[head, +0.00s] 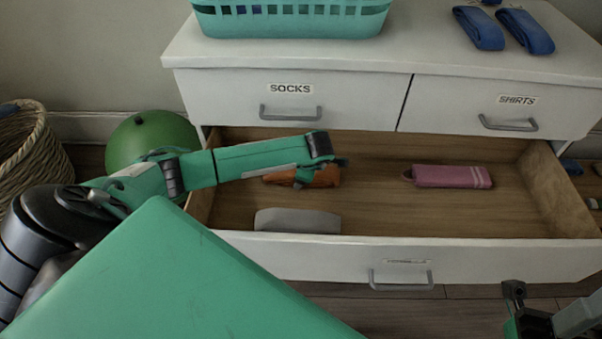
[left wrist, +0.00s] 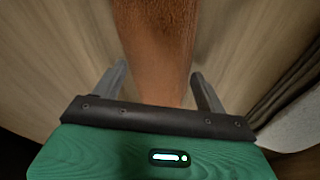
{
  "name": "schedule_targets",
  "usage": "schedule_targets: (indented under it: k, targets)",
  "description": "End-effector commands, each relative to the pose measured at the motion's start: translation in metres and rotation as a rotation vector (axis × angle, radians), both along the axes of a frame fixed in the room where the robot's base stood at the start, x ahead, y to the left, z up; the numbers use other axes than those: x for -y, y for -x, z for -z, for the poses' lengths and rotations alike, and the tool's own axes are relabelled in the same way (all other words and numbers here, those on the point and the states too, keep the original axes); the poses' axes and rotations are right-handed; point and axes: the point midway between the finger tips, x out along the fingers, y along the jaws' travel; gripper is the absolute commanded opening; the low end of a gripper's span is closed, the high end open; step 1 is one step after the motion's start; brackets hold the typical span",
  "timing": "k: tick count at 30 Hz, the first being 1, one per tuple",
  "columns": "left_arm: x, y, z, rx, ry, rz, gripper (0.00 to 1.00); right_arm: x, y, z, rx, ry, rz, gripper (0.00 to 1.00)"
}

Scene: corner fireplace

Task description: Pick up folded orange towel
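The folded orange towel (head: 327,177) lies in the open lower drawer, on the left side of its wooden floor. My left gripper (head: 305,178) reaches in from the left and is at the towel, hiding part of it. In the left wrist view, the towel (left wrist: 155,45) runs between the two spread fingers of my left gripper (left wrist: 160,72), very close to both fingertips. I cannot tell whether they touch it. My right gripper (head: 514,308) is at the bottom right, outside the drawer front, and its opening does not show clearly.
A pink towel (head: 452,176) and a pale grey item (head: 297,221) also lie in the drawer (head: 390,215). A teal basket (head: 290,22) and blue rolled items (head: 525,31) are on the dresser top. A green ball (head: 150,140) and wicker basket (head: 35,150) stand left.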

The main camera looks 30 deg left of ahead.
Motion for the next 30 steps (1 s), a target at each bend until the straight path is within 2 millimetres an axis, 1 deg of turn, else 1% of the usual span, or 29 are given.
schedule_targets:
  k: [1, 2, 11, 14, 17, 18, 21, 23, 27, 30]
  targets:
    - [0.0, 0.0, 0.0, 0.0, 0.0, 0.0, 0.51, 0.0, 0.0, 0.0, 0.0, 0.0, 0.0, 0.36]
    - [0.0, 0.0, 0.0, 0.0, 0.0, 0.0, 0.46, 0.0, 0.0, 0.0, 0.0, 0.0, 0.0, 0.36]
    - [0.002, 0.0, -0.003, 0.001, 0.0, 0.0, 0.45, 0.0, 0.0, -0.001, -0.001, 0.0, -0.001, 0.36]
    - [0.006, 0.002, -0.008, 0.001, 0.001, 0.001, 0.45, 0.0, 0.0, -0.004, 0.0, 0.0, -0.001, 0.36]
    - [0.014, 0.006, -0.019, 0.001, 0.0, 0.003, 0.45, 0.0, 0.0, -0.006, -0.005, -0.001, -0.001, 0.36]
    - [0.021, 0.008, -0.022, 0.001, 0.002, 0.003, 0.45, 0.0, 0.0, -0.004, -0.018, 0.0, -0.001, 0.36]
    - [0.04, 0.017, -0.034, 0.002, 0.002, 0.004, 0.45, -0.004, -0.01, 0.007, -0.122, 0.021, -0.005, 0.36]
    - [0.05, 0.022, -0.039, 0.002, 0.002, 0.003, 0.45, -0.008, -0.02, 0.013, -0.198, 0.036, -0.012, 0.36]
    - [0.076, 0.034, -0.054, 0.002, 0.002, 0.004, 0.45, -0.018, -0.042, 0.03, -0.375, 0.075, -0.028, 0.36]
    - [0.093, 0.042, -0.063, 0.001, 0.002, 0.003, 0.45, -0.025, -0.053, 0.044, -0.485, 0.1, -0.04, 0.36]
